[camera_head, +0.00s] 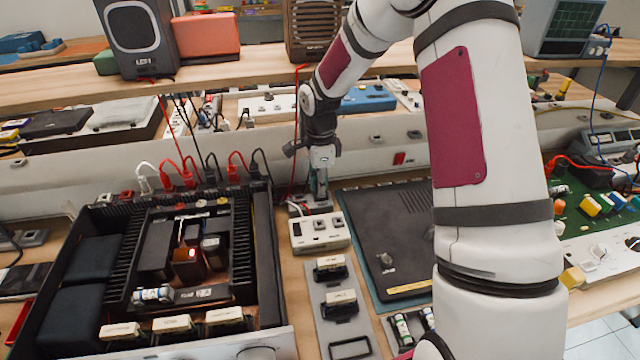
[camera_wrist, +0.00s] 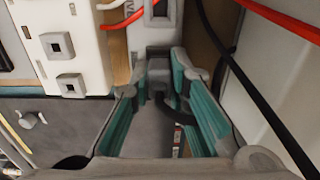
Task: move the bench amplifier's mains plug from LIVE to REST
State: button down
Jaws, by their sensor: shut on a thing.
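My gripper (camera_head: 319,188) points down behind the far end of the white socket strip (camera_head: 320,232). In the wrist view my gripper (camera_wrist: 160,72) has its teal-padded fingers closing on a small dark grey plug (camera_wrist: 157,84). A black cord bends away from the plug to the right, between the fingers. The plug is mostly hidden by the fingers, and I cannot tell whether it is seated in a socket. The white strip also shows in the wrist view (camera_wrist: 82,45), with square grey sockets. The LIVE and REST markings are not clearly readable.
A grey holder plate (camera_head: 326,318) with labelled black blocks and an empty frame lies in front of the strip. The open black amplifier (camera_head: 265,225) stands to the left. A dark flat panel (camera_head: 395,235) lies right. Red cables (camera_wrist: 285,20) and a black cable (camera_wrist: 240,75) pass close beside my gripper.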

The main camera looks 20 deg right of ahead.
dwell(0.4)
jog(key=c, duration=1.4)
grip_release()
jog(key=shift+c, duration=0.2)
notch_tip(320, 180, up, 17)
jog(key=p, duration=0.1)
jog(key=shift+p, duration=0.4)
